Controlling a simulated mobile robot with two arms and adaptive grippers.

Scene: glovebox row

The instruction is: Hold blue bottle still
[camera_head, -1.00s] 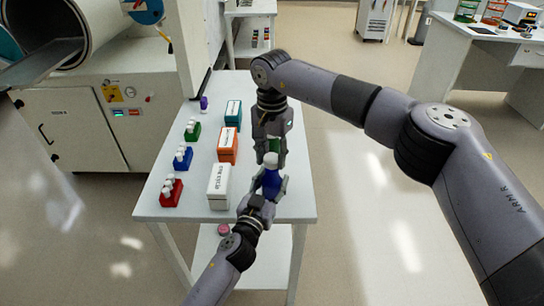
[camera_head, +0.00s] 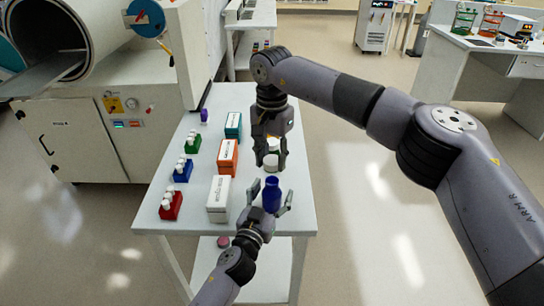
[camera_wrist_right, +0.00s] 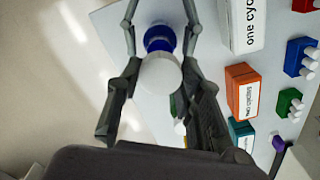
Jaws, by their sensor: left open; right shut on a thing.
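The blue bottle (camera_head: 271,196) stands upright near the right edge of the white table, with its neck bare. My left gripper (camera_head: 269,204) is open, with one finger on each side of the bottle and gaps between. My right gripper (camera_head: 271,162) is above the bottle and shut on a white cap (camera_head: 271,160). A gap shows between cap and bottle. In the right wrist view the cap (camera_wrist_right: 160,73) sits between the right fingers and hides part of the blue bottle (camera_wrist_right: 159,37) beyond it.
Left of the bottle stand a white box (camera_head: 218,200), an orange box (camera_head: 228,157) and a teal box (camera_head: 233,125). Red (camera_head: 171,206), blue (camera_head: 183,171) and green (camera_head: 193,144) racks of white-capped vials line the left side. A pink item (camera_head: 223,241) lies on the lower shelf.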

